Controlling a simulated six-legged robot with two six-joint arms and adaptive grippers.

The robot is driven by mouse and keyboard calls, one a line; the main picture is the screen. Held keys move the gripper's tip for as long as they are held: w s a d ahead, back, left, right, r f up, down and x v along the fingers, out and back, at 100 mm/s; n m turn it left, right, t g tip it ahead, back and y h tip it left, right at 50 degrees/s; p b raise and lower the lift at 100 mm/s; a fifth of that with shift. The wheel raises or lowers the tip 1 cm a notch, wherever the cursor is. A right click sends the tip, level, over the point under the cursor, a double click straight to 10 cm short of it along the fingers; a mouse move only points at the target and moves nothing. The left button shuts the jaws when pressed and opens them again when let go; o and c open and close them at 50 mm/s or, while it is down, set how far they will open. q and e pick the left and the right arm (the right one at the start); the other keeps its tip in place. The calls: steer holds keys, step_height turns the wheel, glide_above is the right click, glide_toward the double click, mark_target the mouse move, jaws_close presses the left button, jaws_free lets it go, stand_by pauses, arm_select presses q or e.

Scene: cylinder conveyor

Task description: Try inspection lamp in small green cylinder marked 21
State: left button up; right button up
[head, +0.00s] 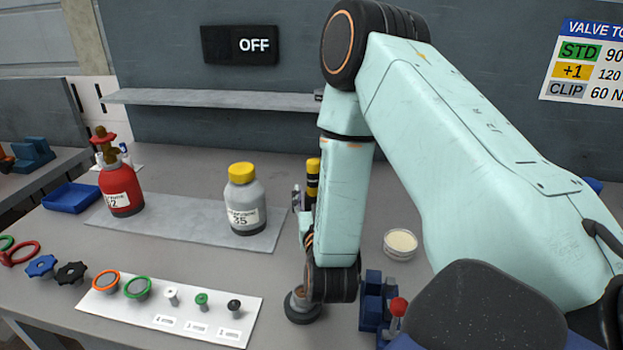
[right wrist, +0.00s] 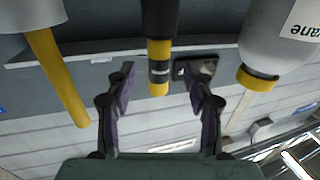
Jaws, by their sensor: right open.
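A black-and-yellow stick that looks like the inspection lamp (head: 313,178) stands upright on the bench, its lower part hidden behind my right arm. In the right wrist view the lamp (right wrist: 160,62) shows inverted, between the two open fingers. My right gripper (head: 303,203) is mostly hidden by its own arm in the head view; in the right wrist view (right wrist: 158,85) it is open and empty. I cannot tell whether the lamp is within finger reach. I see no small green cylinder and no mark 21. My left gripper is not in view.
A grey cylinder with a yellow cap (head: 244,205), marked 35, and a red cylinder (head: 120,190) stand on a grey mat (head: 180,222). A white board (head: 178,318) with small parts lies in front. A round dish (head: 400,244) and a blue holder (head: 373,300) are near my arm.

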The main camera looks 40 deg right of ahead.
mark_target(313, 185)
steer(key=x, duration=0.5)
steer(key=shift+d+f, duration=0.2)
steer(key=shift+d, duration=0.05)
steer(key=shift+s+a+r, duration=0.15)
steer(key=shift+a+r, duration=0.1)
steer(key=shift+a, duration=0.1)
steer(key=shift+d+f, duration=0.3)
steer(key=shift+d, duration=0.1)
steer(key=c, duration=0.4)
steer(key=shift+a+r, duration=0.25)
steer(key=shift+a, duration=0.05)
steer(key=c, duration=0.5)
steer(key=shift+c, duration=0.7)
steer(key=shift+d+f, duration=0.15)
steer(key=shift+d, duration=0.05)
jaws_close()
